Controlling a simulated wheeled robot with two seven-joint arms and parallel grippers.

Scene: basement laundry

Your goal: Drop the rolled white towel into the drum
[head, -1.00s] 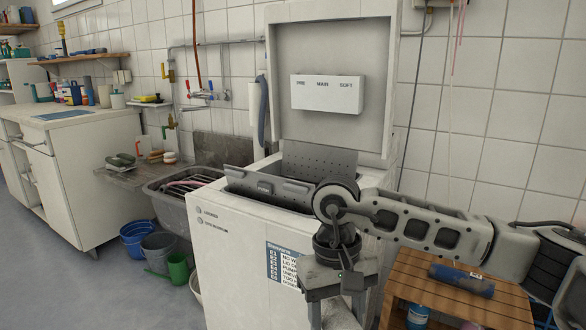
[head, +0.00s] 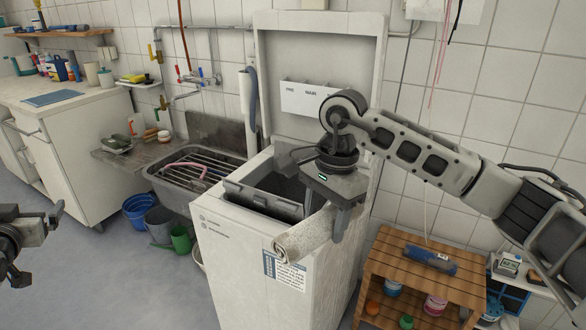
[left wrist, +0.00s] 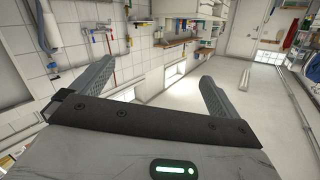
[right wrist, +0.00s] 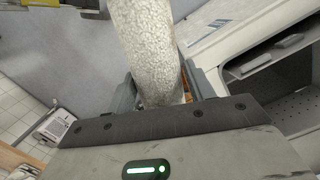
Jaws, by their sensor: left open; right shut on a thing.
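The rolled white towel (head: 303,239) is held in my right gripper (head: 338,218), in front of the washer's upper front edge and beside the opening. In the right wrist view the towel (right wrist: 148,45) lies between both fingers. The top-loading washer (head: 225,250) has its lid raised. Its drum (head: 285,187) shows dark inside the top opening, partly hidden by my right gripper; perforated metal of the drum (right wrist: 297,108) shows in the right wrist view. My left gripper (head: 50,218) is at the far left, away from the washer, open and empty in the left wrist view (left wrist: 157,85).
A grey sink (head: 165,185) with a rack stands left of the washer. Buckets (head: 160,225) are on the floor below. The raised lid (head: 310,50) stands behind the opening.

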